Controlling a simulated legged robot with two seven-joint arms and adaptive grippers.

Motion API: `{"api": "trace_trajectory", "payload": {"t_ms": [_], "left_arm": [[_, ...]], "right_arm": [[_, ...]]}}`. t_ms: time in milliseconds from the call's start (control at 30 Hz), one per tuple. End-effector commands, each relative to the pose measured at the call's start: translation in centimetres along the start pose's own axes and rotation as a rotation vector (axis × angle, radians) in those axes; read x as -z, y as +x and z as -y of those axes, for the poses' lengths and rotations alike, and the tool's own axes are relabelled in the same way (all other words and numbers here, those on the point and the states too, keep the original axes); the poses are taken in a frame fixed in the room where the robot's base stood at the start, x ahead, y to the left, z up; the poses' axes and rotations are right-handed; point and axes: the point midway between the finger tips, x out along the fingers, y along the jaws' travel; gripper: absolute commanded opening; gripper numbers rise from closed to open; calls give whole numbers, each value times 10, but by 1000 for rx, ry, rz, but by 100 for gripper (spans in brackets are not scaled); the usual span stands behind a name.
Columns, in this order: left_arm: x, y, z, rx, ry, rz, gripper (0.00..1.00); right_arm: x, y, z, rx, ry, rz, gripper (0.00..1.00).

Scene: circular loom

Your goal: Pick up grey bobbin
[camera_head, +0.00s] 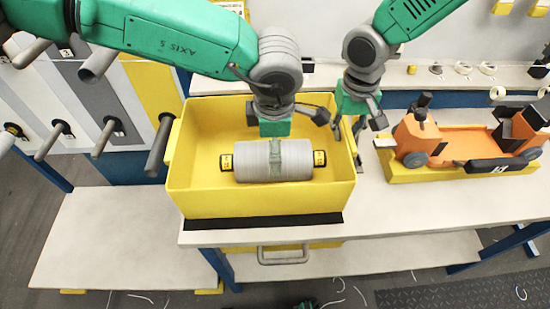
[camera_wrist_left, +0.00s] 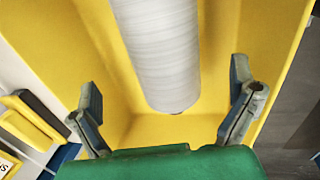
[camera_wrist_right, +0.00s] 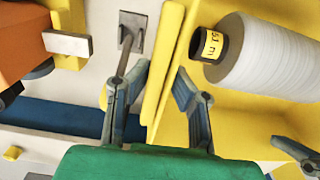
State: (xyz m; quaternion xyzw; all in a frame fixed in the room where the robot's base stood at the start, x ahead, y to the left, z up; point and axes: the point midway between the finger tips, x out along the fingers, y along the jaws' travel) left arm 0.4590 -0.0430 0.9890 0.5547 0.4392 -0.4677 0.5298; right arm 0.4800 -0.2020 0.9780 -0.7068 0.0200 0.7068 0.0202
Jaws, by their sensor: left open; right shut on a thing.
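The grey bobbin (camera_head: 250,162) lies on its side in the yellow bin (camera_head: 185,165), with dark ends that carry yellow labels. My left gripper (camera_head: 276,150) is open over the bobbin's middle, one finger showing in front of it. In the left wrist view the bobbin (camera_wrist_left: 162,50) runs between the spread fingers, with yellow showing on both sides of it. My right gripper (camera_head: 347,135) is shut on the bin's right wall, also seen in the right wrist view (camera_wrist_right: 160,80). The bobbin (camera_wrist_right: 270,55) lies beside it there, apart from its fingers.
The bin stands on a white table (camera_head: 385,215) near its left end. An orange cart on a yellow base (camera_head: 415,174) stands to the right. A rack with grey pegs (camera_head: 105,140) is at the left. The table front between bin and right edge is clear.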

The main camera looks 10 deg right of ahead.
Motion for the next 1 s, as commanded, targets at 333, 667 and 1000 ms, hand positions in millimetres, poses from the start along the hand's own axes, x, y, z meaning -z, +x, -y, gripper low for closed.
{"api": "trace_trajectory", "payload": {"t_ms": [333,667,1000], "left_arm": [[0,34,0,-2,3,1,100],[-1,77,3,-1,1,0,100],[-1,83,2,-4,3,1,79]], "right_arm": [[0,-1,0,0,-1,-2,0],[0,-1,0,0,-1,-2,0],[0,-1,1,0,-1,-2,0]]}}
